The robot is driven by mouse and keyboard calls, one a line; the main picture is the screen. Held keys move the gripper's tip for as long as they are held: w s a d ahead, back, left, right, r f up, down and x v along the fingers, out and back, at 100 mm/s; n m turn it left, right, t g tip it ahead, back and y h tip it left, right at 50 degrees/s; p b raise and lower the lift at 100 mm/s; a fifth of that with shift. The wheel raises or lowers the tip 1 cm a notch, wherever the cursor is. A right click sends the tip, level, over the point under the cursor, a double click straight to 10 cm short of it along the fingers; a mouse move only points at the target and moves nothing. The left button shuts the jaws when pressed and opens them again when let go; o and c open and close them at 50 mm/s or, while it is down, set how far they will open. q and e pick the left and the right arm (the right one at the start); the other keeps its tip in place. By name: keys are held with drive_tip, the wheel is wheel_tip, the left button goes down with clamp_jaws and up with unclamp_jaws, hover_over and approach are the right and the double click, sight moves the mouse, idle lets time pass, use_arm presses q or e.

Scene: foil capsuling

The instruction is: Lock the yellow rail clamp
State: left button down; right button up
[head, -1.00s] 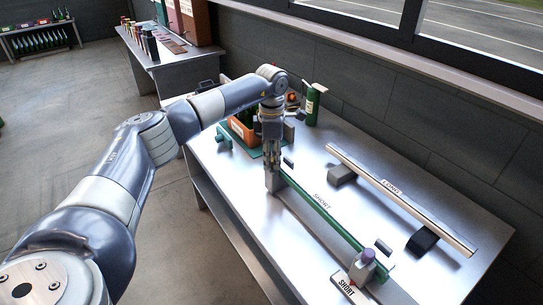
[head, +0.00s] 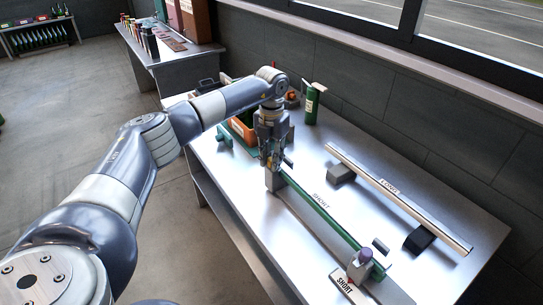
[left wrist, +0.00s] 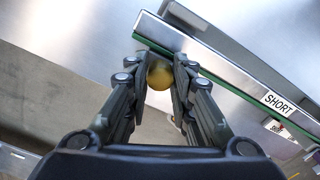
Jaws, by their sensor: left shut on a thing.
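In the left wrist view a round yellow knob (left wrist: 160,75), seemingly part of the yellow rail clamp, sits between the two fingers of my left gripper (left wrist: 160,82). Both fingers touch its sides, and the gripper is shut on it. The rail also shows in the left wrist view (left wrist: 215,78), just beyond the knob. The clamp's body is mostly hidden. My right gripper is not in view.
A LONG rail (head: 400,199) lies on blocks at the back of the metal table (head: 300,250). A green bottle (head: 312,104) and an orange crate (head: 243,135) stand behind my gripper.

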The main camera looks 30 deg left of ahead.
use_arm(q)
drive_tip(key=n+p, duration=0.1)
drive_tip(key=n, duration=0.5)
drive_tip(key=shift+r+n, duration=0.15)
drive_tip(key=shift+n, duration=0.15)
drive_tip(key=n+p, duration=0.1)
drive_tip(key=n, duration=0.5)
drive_tip(key=shift+w+p, duration=0.1)
drive_tip(key=shift+p, duration=0.25)
drive_tip(key=shift+n, duration=0.3)
drive_tip(key=c, duration=1.4)
unclamp_jaws()
wheel_tip(320, 180, up, 12)
